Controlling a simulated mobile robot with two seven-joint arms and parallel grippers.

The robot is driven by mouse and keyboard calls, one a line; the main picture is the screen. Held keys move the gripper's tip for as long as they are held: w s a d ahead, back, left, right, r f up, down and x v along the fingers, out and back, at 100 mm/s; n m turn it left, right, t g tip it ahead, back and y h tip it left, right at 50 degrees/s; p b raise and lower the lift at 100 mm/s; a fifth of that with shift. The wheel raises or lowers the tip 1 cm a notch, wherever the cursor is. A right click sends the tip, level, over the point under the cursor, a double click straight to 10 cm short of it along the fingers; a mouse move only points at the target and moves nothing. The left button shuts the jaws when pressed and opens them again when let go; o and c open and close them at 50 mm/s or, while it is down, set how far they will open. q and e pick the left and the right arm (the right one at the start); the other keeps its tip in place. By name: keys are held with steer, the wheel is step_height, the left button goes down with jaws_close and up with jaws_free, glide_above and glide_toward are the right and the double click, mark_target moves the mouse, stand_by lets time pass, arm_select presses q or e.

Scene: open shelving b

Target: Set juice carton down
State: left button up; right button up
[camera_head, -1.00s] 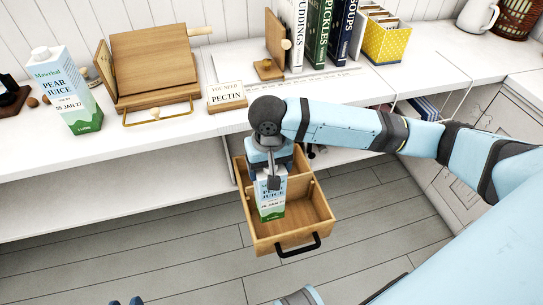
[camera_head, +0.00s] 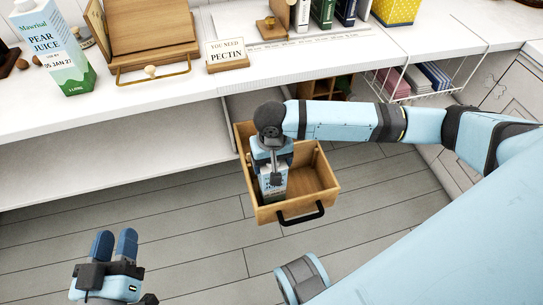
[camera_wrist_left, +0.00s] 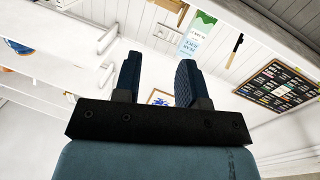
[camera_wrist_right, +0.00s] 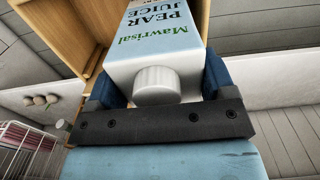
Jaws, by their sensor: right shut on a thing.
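A pear juice carton (camera_head: 273,184) is upright inside an open wooden drawer (camera_head: 297,207), near its left side. My right gripper (camera_head: 270,152) is above it, shut on its upper part. The right wrist view shows the carton (camera_wrist_right: 158,52) with its white cap between the fingers (camera_wrist_right: 160,84). The carton's base is hidden by the drawer front, so I cannot tell whether it touches the drawer floor. My left gripper (camera_head: 115,241) is open and empty, low over the floor at the left; its spread fingers also show in the left wrist view (camera_wrist_left: 158,80).
Another pear juice carton (camera_head: 63,62) stands on the white counter (camera_head: 165,91) at the left. A wooden stand (camera_head: 150,38) and a pectin sign (camera_head: 227,54) are beside it. The drawer has a black handle (camera_head: 300,216). A wire basket (camera_head: 425,80) hangs at the right.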

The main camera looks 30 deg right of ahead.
arm_select(q)
steer(key=shift+r, duration=0.25)
arm_select(e)
steer(key=shift+r, duration=0.15)
arm_select(q)
steer(key=shift+a+f, duration=0.1)
steer(key=shift+f, duration=0.35)
arm_select(e)
steer(key=o, duration=1.8)
steer(key=shift+f, duration=0.2)
arm_select(q)
steer(key=shift+f, duration=0.15)
arm_select(e)
steer(key=shift+r, duration=0.1)
